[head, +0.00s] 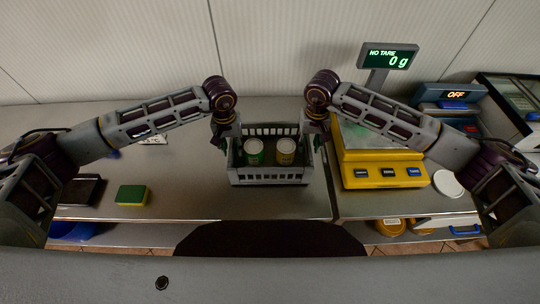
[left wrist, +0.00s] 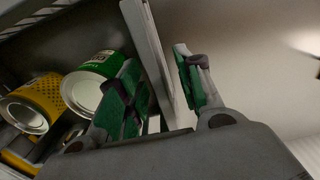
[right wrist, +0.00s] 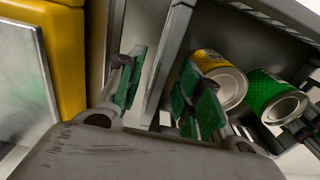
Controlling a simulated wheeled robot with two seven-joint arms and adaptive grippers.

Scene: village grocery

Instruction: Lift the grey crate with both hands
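The grey crate (head: 268,180) stands on the counter in the middle of the head view. Two cans stand inside it, a green one (head: 253,150) and a yellow one (head: 286,151). My left gripper (head: 221,140) is at the crate's left side. In the left wrist view its fingers (left wrist: 160,85) are apart, with the crate wall between them and a gap beside it. My right gripper (head: 321,134) is at the right side. In the right wrist view its fingers (right wrist: 158,88) are apart astride the other wall. In the head view the fingertips are partly hidden.
A yellow scale (head: 386,174) stands close to the crate's right, with its display (head: 388,57) behind. A green and yellow sponge (head: 132,195) and a black tray (head: 82,190) lie to the left. The counter between sponge and crate is clear.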

